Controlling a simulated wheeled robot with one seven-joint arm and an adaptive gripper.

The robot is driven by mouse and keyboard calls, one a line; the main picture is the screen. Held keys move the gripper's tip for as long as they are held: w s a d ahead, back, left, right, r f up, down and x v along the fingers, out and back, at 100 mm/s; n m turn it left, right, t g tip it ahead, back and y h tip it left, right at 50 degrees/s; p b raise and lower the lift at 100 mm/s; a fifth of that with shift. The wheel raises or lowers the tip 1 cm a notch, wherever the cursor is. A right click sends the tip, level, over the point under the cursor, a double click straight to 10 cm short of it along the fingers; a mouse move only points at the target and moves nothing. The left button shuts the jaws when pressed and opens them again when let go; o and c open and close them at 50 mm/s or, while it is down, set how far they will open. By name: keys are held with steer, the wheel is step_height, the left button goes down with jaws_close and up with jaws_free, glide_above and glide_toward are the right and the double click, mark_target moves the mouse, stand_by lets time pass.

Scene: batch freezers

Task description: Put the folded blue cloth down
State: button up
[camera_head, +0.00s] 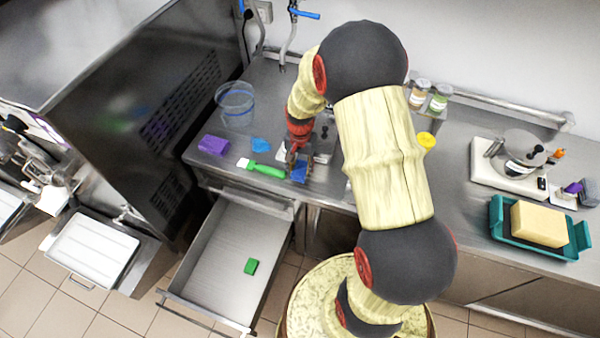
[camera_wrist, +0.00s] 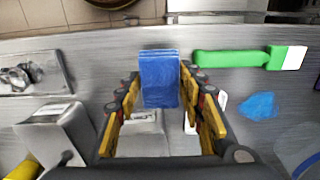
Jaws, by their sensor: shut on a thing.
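The folded blue cloth (camera_head: 298,173) is at my gripper (camera_head: 299,160), over the front part of the steel counter (camera_head: 455,200). In the wrist view the cloth (camera_wrist: 159,82) is a blue, layered rectangle between the two fingertips of my gripper (camera_wrist: 160,78). The gripper is shut on it, with the fingers apart by the cloth's width. I cannot tell whether the cloth's underside touches the counter.
A green-handled tool (camera_head: 263,169), a crumpled blue piece (camera_head: 260,145), a purple block (camera_head: 213,144) and a clear bucket (camera_head: 236,105) lie left of my gripper. Below, an open drawer (camera_head: 215,245) holds a green block (camera_head: 251,266). A teal tray (camera_head: 513,234) stands far right.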

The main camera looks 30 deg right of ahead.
mark_target(300, 173)
steer(key=shift+w+f, duration=0.2)
steer(key=shift+f, duration=1.55)
steer(key=shift+f, duration=0.2)
steer(key=o, duration=0.9)
